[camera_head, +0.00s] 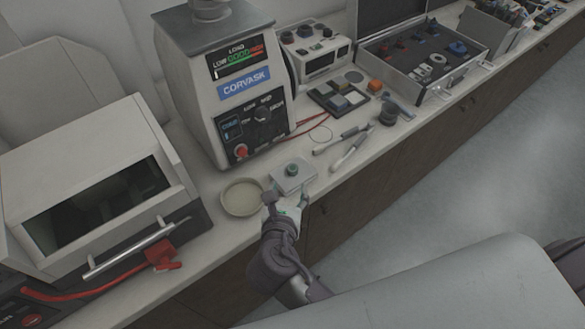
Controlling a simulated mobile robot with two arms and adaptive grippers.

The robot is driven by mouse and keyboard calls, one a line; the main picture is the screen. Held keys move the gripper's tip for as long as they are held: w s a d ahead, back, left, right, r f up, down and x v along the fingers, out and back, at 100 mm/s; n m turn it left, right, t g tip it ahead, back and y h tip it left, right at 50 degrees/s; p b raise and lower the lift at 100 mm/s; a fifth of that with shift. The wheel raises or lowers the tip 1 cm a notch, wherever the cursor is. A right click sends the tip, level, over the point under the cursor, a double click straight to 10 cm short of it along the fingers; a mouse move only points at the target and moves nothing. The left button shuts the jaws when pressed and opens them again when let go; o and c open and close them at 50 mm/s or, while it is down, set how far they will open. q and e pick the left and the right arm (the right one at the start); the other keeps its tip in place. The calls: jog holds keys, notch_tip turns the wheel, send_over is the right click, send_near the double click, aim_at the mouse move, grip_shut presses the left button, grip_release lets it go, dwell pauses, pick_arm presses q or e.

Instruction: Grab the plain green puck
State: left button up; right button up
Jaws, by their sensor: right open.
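A small dark green round piece (292,169), which looks like the green puck, sits on a pale square plate (284,183) near the front edge of the counter. Its face is too small to tell whether it is plain. My right gripper (287,198) is open and empty, just on the near side of the plate. Its two fingers are spread and point toward the plate and the piece. I cannot tell whether a finger touches the plate. My left gripper is not in view.
A shallow round dish (242,197) stands close left of the plate. The Corvask press (222,92) rises behind. Two pen-like tools (349,147) lie to the right, before a dark round part (388,115). A windowed machine (95,190) fills the left.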

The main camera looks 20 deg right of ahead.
aim_at(292, 168)
jog(key=p+x, duration=0.1)
jog(key=x, duration=0.8)
jog(key=shift+w+f, duration=0.15)
jog(key=shift+w, duration=0.15)
jog(key=shift+c, duration=0.2)
jog(key=c, duration=1.1)
grip_shut()
